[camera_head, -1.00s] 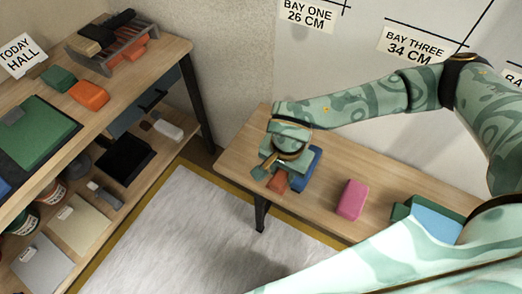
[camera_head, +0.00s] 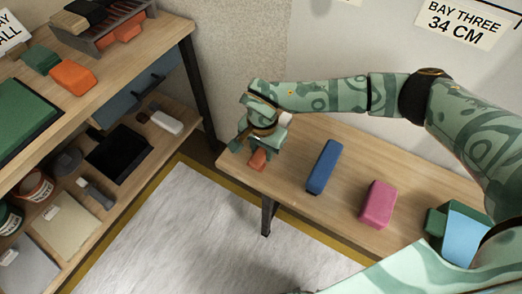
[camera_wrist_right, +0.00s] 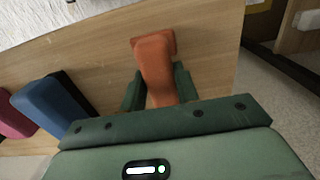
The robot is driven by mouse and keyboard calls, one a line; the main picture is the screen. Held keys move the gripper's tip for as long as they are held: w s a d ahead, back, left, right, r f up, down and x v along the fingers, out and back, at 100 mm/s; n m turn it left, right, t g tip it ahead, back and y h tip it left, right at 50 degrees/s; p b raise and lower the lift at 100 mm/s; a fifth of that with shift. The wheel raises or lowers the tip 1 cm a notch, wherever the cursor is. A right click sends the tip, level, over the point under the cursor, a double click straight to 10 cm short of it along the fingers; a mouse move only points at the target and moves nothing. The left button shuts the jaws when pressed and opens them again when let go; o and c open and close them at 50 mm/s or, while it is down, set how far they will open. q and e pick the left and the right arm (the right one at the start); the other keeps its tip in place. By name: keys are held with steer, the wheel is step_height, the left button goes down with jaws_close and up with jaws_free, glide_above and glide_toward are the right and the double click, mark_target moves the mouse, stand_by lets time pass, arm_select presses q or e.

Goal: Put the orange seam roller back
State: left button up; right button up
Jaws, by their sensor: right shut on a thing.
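The orange seam roller (camera_wrist_right: 155,62) is between the fingers of my right gripper (camera_wrist_right: 158,92) in the wrist view, its broader end pointing away from the palm. In the head view my right gripper (camera_head: 254,147) is over the left end of the low wooden bench (camera_head: 290,190), with the orange roller (camera_head: 257,160) showing below it. I cannot tell whether the roller touches the bench. My left gripper is not in view.
A blue block (camera_head: 323,166) and a pink block (camera_head: 377,204) stand on the bench, right of the gripper. A shelf unit (camera_head: 165,60) at the left holds a grey rack (camera_head: 140,15) with an orange item, plus green (camera_head: 41,59) and orange (camera_head: 72,75) blocks.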

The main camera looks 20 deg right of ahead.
steer(key=shift+f, duration=0.4)
steer(key=shift+f, duration=0.35)
steer(key=o, duration=1.1)
